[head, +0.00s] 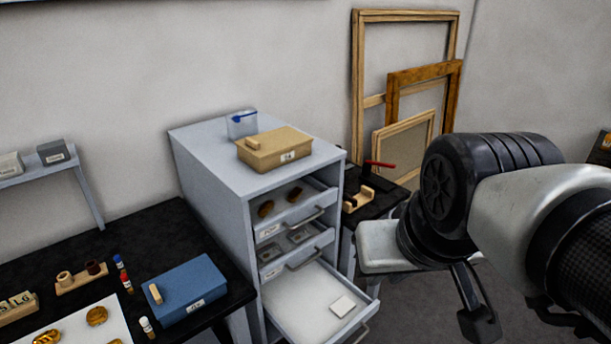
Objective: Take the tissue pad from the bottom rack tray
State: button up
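The tissue pad (342,306), a small white square, lies flat in the bottom rack tray (292,297), toward its front right. That tray is pulled out of the grey cabinet (217,180) and is otherwise bare. My gripper (478,318) is to the right of the tray, apart from it and from the pad. One dark finger shows below the pale hand; the other finger cannot be made out clearly, so its opening is unclear. Nothing is seen held in it.
Upper drawers (292,208) with handles sit above the open tray. A tan box (274,147) and a clear container (241,124) stand on the cabinet. A blue box (185,288) is on the black table at left. A dark side table (381,203) stands behind my arm.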

aim_at(342, 306)
jog(key=i+l+z, duration=0.45)
jog(key=i+l, duration=0.3)
jog(key=i, duration=0.05)
